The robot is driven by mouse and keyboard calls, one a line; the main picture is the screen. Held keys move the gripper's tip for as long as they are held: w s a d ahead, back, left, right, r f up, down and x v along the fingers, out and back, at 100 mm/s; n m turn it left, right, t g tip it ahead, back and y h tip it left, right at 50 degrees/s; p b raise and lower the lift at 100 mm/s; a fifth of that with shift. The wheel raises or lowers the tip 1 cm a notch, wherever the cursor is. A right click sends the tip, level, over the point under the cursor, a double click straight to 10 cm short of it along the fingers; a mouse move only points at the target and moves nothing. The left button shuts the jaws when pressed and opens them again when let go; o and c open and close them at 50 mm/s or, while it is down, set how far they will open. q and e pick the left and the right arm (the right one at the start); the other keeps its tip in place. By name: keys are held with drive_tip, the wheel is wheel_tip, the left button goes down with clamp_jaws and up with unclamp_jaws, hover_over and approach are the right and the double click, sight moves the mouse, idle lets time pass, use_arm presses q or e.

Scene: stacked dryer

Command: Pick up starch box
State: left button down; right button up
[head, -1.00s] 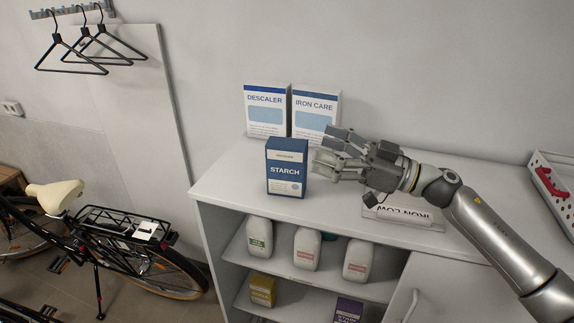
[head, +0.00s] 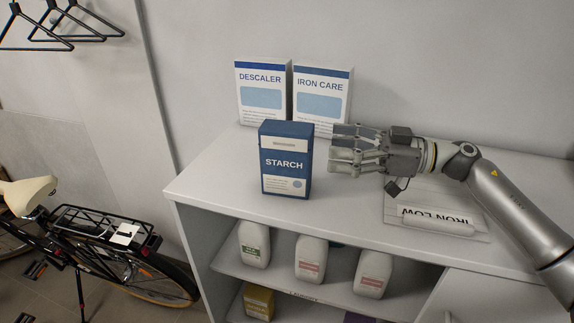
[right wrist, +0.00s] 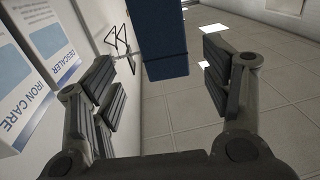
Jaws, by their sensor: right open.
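The blue starch box (head: 285,160) stands upright on top of the white cabinet, near its left part. My right gripper (head: 340,150) is open just to the right of the box, with its fingers pointing left at it. In the right wrist view the blue box (right wrist: 160,45) shows between the two open fingers (right wrist: 165,95), ahead of their tips, with no contact visible. My left gripper is not in view.
The descaler box (head: 262,95) and iron care box (head: 321,97) stand behind the starch box against the wall. An iron low sign (head: 440,218) lies on the cabinet top (head: 350,215) under my right arm. White bottles (head: 311,259) stand on the shelf below.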

sight(312, 144)
drive_tip(key=x, duration=0.1)
drive_tip(key=p+x, duration=0.1)
drive_tip(key=x, duration=0.1)
drive_tip(key=p+x, duration=0.1)
drive_tip(key=x, duration=0.1)
drive_tip(key=shift+s+r, duration=0.35)
drive_tip(key=shift+s, duration=0.05)
drive_tip(key=shift+a+f, duration=0.1)
drive_tip(key=shift+a, duration=0.2)
drive_tip(key=p+x, duration=0.2)
drive_tip(key=x, duration=0.1)
drive_tip(key=p+x, duration=0.1)
drive_tip(key=x, duration=0.1)
drive_tip(key=shift+w+d+f, duration=0.1)
drive_tip(key=shift+w+f, duration=0.1)
drive_tip(key=shift+f, duration=0.1)
drive_tip(key=shift+a+f, duration=0.1)
drive_tip(key=shift+a, duration=0.15)
drive_tip(key=shift+d, duration=0.2)
drive_tip(key=c, duration=0.4)
drive_tip(key=shift+w, duration=0.1)
drive_tip(key=c, duration=1)
